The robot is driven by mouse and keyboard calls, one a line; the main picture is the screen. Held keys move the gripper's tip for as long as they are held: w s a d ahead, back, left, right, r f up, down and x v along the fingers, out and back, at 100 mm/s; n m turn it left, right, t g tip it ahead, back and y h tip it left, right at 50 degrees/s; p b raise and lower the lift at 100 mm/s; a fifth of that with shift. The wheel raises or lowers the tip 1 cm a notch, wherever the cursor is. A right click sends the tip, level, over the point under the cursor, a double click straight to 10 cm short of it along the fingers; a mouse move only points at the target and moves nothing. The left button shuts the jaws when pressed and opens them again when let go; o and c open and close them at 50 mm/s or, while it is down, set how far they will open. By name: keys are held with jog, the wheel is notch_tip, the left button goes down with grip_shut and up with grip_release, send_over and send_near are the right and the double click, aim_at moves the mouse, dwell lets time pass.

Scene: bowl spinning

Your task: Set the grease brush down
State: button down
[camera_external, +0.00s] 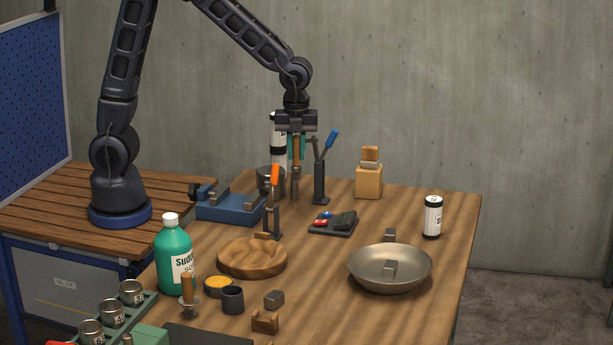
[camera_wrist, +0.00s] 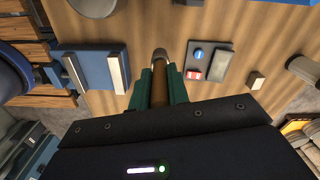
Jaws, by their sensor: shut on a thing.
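The grease brush (camera_external: 295,184) hangs upright below my gripper (camera_external: 296,148), with its brown handle between the green-padded fingers. My gripper is shut on it over the far part of the table. In the wrist view the brown handle (camera_wrist: 159,88) lies between the fingers (camera_wrist: 159,87), with a grey end pointing away from the palm. I cannot tell whether its lower end touches the wooden table (camera_external: 330,265).
A blue vise (camera_external: 230,207) stands to the left, with a dark cup (camera_external: 268,181) close behind the brush. Upright orange-handled (camera_external: 274,195) and blue-handled (camera_external: 322,180) tools stand nearby. A small dark tray (camera_external: 333,224) and a pan (camera_external: 390,268) lie to the right.

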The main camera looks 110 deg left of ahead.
jog(key=shift+f, duration=4.8)
jog(key=shift+f, duration=0.1)
jog(key=c, duration=1.3)
grip_release()
jog(key=shift+c, duration=0.2)
